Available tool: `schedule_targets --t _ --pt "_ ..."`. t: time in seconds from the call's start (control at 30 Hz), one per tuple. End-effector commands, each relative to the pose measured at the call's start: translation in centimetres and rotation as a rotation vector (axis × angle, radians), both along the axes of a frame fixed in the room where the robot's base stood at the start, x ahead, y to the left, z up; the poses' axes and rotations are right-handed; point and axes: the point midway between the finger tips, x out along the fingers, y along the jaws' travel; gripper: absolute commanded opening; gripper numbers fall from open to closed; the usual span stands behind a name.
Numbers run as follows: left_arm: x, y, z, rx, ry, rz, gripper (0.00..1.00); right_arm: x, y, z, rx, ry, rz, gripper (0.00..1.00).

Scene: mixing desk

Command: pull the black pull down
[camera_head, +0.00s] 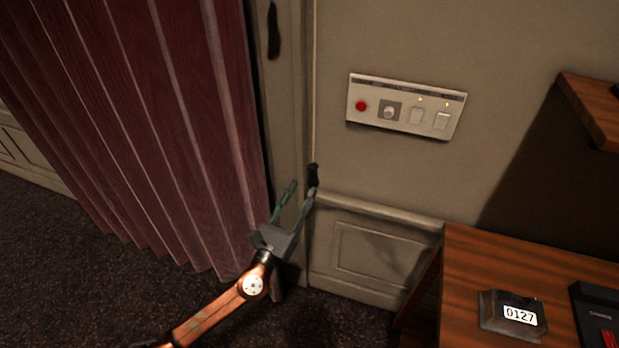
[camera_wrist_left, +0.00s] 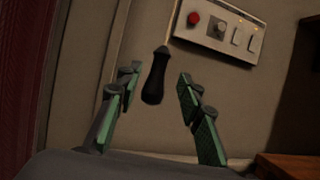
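The black pull (camera_head: 313,175) hangs at the lower end of a thin pale cord (camera_head: 314,80) in front of the wall. In the left wrist view the black pull (camera_wrist_left: 155,76) shows between and beyond my two green fingertips, with clear space on both sides. My left gripper (camera_head: 302,188) is open, just below and beside the pull in the head view; it also shows in the left wrist view (camera_wrist_left: 157,83). Whether a finger touches the pull cannot be told from the head view. My right gripper is not in view.
A red curtain (camera_head: 130,110) hangs at the left. A wall panel (camera_head: 405,106) with a red button, a knob and switches is to the right. A wooden desk (camera_head: 470,265) with a small display box (camera_head: 513,313) stands at lower right, and a shelf (camera_head: 592,108) above.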

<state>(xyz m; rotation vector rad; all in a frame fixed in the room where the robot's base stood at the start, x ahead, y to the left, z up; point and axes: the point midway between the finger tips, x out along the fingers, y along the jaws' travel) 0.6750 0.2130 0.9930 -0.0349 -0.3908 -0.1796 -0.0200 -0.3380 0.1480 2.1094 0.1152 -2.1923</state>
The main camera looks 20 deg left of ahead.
Motion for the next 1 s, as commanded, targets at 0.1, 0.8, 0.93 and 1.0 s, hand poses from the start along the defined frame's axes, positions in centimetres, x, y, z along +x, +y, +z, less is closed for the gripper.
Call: schedule_targets --t 0.1,0.8,0.93,1.0 --pt "-1.9 0.4 -0.9 -0.001 0.002 0.0 0.35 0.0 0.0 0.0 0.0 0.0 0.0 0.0" --pt "-3.7 0.7 -1.6 -0.001 0.0 0.0 0.35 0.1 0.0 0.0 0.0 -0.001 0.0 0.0" --pt "-3.4 1.1 -2.3 -0.02 0.022 0.002 0.35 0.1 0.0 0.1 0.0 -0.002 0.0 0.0" --pt "-2.6 2.1 -3.9 -0.063 0.071 0.009 0.35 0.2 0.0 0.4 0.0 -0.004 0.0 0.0"
